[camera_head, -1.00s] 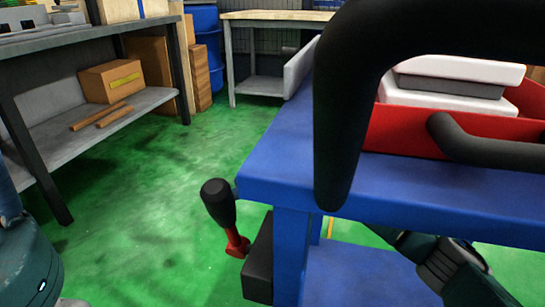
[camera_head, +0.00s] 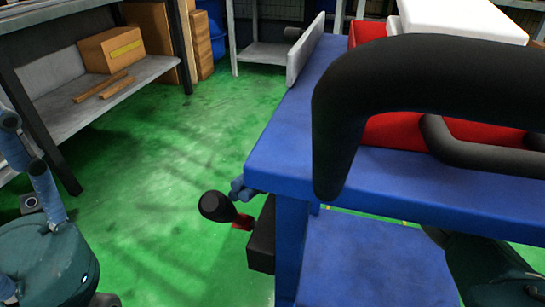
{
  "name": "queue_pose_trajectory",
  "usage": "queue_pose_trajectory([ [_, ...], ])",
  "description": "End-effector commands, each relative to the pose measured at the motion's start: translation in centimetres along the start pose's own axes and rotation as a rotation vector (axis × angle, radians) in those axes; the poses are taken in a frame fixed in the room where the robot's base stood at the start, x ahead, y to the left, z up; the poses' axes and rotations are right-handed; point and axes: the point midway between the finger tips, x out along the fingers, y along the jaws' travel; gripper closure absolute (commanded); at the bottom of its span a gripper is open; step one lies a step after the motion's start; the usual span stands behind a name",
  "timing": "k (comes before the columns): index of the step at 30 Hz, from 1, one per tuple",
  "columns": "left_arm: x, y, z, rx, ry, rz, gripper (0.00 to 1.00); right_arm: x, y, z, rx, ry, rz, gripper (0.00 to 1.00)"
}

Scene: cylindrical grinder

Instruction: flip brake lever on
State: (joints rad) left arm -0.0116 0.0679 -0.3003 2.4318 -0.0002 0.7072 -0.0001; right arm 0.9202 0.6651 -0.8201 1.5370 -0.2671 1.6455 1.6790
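The brake lever has a black knob (camera_head: 216,207) on a short red stem, mounted on a black box (camera_head: 262,240) at the near left leg of the blue cart (camera_head: 297,175). The lever leans over to the left, with the knob low and pointing partly toward me.
A thick black handle (camera_head: 400,80) rises in front of the cart top and blocks part of the view. Red and white items stand on the cart. A shelf (camera_head: 100,100) with a cardboard box (camera_head: 110,50) is at left. Green floor between shelf and cart is clear.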

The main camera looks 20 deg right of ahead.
Motion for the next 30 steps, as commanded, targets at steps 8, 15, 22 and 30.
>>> queue_pose_trajectory([
  [8,0.1,0.0,0.0,0.000,0.001,0.000,0.53,-1.8,0.1,0.0,0.002,0.000,0.005,1.00],
  [15,0.1,0.0,0.0,0.000,0.001,0.000,0.53,-5.6,0.1,0.0,0.000,0.000,0.003,1.00],
  [22,0.1,0.0,0.0,0.000,0.001,0.000,0.53,-7.4,0.0,0.0,0.000,0.000,0.001,1.00],
  [30,0.1,0.0,0.0,0.000,0.001,0.000,0.53,-7.5,0.0,0.0,0.000,0.000,-0.001,1.00],
])
